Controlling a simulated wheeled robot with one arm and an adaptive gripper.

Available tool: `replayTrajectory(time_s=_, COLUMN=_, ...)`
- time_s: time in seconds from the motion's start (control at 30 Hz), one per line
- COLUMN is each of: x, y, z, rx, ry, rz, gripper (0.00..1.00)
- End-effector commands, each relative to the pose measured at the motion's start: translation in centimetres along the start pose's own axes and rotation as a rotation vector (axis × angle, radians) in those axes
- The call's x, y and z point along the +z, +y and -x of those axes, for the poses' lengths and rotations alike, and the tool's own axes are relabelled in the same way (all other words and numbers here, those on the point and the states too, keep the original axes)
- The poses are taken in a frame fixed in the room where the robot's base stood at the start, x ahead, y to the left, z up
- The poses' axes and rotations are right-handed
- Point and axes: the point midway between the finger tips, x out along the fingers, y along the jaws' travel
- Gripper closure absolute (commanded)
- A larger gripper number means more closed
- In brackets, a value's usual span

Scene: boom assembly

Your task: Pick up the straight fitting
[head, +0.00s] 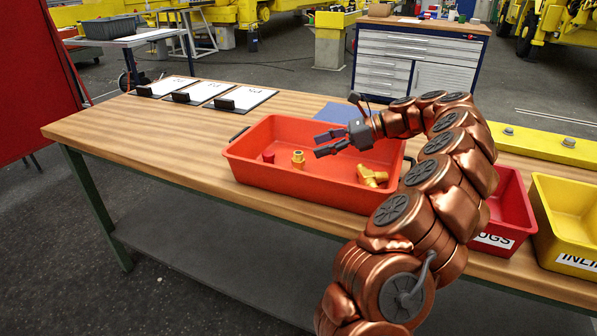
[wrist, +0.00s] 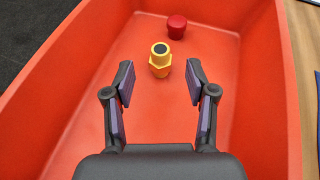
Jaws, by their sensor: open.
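The straight fitting, a yellow-brass hex piece with a dark opening on top, stands upright in the orange-red tray (head: 300,197); it shows in the head view (head: 298,160) and in the wrist view (wrist: 160,60). My gripper (head: 317,145) is open and empty over the tray. In the wrist view my gripper (wrist: 157,88) has one finger to each side, with the straight fitting just ahead, between the lines of the fingers. The fingers do not visibly touch it.
A red cap (wrist: 176,27) stands beyond the fitting in the wrist view. A brass elbow or tee fitting (head: 372,177) lies at the tray's right end. Tray walls surround these parts. A red bin (head: 511,207) and a yellow bin (head: 566,210) stand right of the tray.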

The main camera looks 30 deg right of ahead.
Motion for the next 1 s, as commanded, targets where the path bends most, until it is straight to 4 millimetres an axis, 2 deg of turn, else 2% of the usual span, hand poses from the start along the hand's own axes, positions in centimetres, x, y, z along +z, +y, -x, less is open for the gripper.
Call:
replayTrajectory(time_s=0.03, x=-0.8, y=-0.3, z=0.4, rx=-0.013, ry=-0.003, rz=-0.018, gripper=0.44)
replayTrajectory(time_s=0.17, x=-1.1, y=-0.6, z=0.4, rx=-0.023, ry=-0.008, rz=-0.038, gripper=0.44)
replayTrajectory(time_s=0.4, x=-1.0, y=-0.6, z=-1.6, rx=-0.021, ry=-0.008, rz=-0.039, gripper=0.44)
replayTrajectory(time_s=0.63, x=-0.8, y=-0.4, z=-2.7, rx=-0.020, ry=-0.008, rz=-0.037, gripper=0.44)
replayTrajectory(time_s=1.0, x=-0.3, y=-0.1, z=-6.8, rx=-0.022, ry=-0.007, rz=-0.036, gripper=0.44)
